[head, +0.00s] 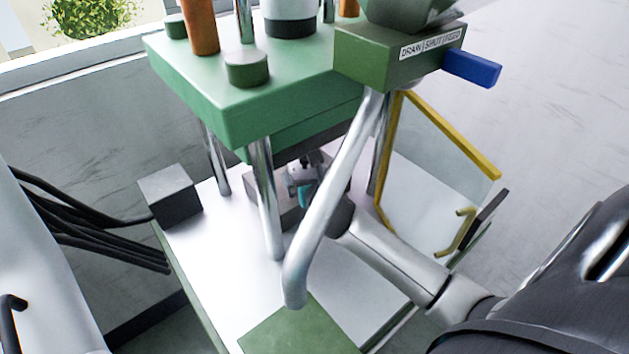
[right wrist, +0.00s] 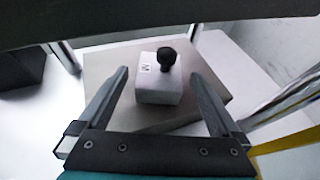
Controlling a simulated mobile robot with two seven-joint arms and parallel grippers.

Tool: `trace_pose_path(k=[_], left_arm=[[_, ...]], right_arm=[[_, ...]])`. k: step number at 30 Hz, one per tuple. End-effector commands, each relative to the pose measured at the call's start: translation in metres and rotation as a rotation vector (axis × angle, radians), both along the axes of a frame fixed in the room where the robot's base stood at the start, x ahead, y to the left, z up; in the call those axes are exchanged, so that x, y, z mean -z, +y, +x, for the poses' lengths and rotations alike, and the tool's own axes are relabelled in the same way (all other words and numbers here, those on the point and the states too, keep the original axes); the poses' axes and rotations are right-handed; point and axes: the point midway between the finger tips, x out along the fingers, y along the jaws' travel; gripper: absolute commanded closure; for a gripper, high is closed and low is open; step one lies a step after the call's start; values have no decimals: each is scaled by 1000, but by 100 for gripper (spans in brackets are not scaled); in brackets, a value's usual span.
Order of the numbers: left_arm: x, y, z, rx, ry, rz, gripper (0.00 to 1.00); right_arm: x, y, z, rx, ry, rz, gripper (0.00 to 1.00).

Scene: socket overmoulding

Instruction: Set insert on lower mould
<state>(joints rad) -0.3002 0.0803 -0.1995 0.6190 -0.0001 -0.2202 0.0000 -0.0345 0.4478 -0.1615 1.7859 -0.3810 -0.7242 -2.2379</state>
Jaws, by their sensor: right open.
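A small pale grey block with a black knob on top, which looks like the insert (right wrist: 158,92), sits on a flat grey-beige block, apparently the lower mould (right wrist: 103,101). The insert bears a dark letter mark. My right gripper (right wrist: 160,74) is open, with one finger on each side of the insert and a gap showing on both sides. In the head view my right gripper (head: 304,180) is under the green press head, beside the lower mould (head: 266,192). The insert is hidden or too small to tell there. My left gripper is not in view.
The green press head (head: 215,95) stands on steel columns (head: 264,190) above the white bed (head: 240,270). A thick bent pipe (head: 325,200) crosses in front of my right gripper. A yellow-framed clear guard (head: 455,135) stands at the right. A dark box (head: 170,195) sits at the left.

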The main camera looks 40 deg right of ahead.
Motion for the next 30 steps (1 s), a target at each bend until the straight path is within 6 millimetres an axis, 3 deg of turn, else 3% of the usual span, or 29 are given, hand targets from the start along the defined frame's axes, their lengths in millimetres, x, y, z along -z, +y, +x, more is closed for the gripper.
trace_pose_path(k=[6, 12, 18, 30], left_arm=[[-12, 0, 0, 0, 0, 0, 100], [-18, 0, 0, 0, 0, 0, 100], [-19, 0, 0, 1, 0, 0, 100], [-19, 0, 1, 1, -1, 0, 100]], right_arm=[[-16, 12, -37, -2, 3, 1, 0], [-27, 20, -61, 0, 2, 0, 0], [-31, 23, -71, 1, 0, 2, 0], [-30, 24, -74, 11, 0, 23, 0]])
